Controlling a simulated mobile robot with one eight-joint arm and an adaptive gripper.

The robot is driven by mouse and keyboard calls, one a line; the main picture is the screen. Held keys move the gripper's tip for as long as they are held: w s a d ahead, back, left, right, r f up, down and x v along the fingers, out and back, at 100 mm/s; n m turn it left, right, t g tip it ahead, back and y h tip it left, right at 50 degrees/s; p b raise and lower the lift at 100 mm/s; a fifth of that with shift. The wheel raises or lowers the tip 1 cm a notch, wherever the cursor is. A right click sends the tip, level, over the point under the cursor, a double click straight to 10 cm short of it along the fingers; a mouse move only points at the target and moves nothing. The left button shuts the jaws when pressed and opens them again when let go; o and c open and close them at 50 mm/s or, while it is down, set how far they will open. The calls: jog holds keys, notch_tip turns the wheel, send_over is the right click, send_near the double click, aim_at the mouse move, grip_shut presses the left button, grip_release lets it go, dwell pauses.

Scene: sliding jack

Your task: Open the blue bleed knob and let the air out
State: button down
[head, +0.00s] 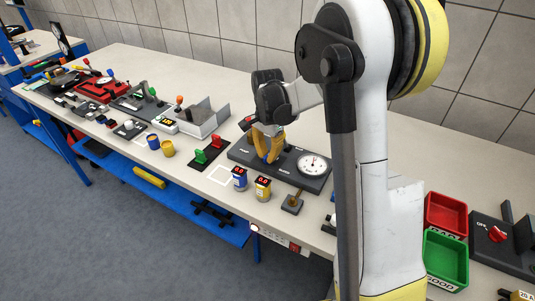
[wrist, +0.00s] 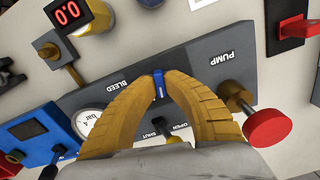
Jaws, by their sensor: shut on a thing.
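The blue bleed knob (wrist: 158,85) stands on the dark grey panel (head: 240,155) by the BLEED label in the wrist view. My gripper (wrist: 160,76) has its two yellow fingers curved around to it, the tips closed on its sides. The red pump knob (wrist: 267,128) is beside the PUMP label. A dark handle (wrist: 170,138) stands near the OPEN and SHUT labels.
Blue (head: 239,183) and yellow (head: 263,192) canisters with red displays stand before the panel. A brass-coloured post on a small block (head: 292,204) is beside them. Red and green levers (head: 207,153) stand left of the panel. Red (head: 446,212) and green (head: 446,258) bins are at right.

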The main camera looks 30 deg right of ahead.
aim_at(267, 155)
jog(key=m, duration=0.6)
jog(key=shift+m+p, duration=0.3)
jog(key=shift+p, duration=0.1)
dwell(0.4)
jog(key=c, duration=1.5)
grip_release()
notch_tip(267, 155, up, 12)
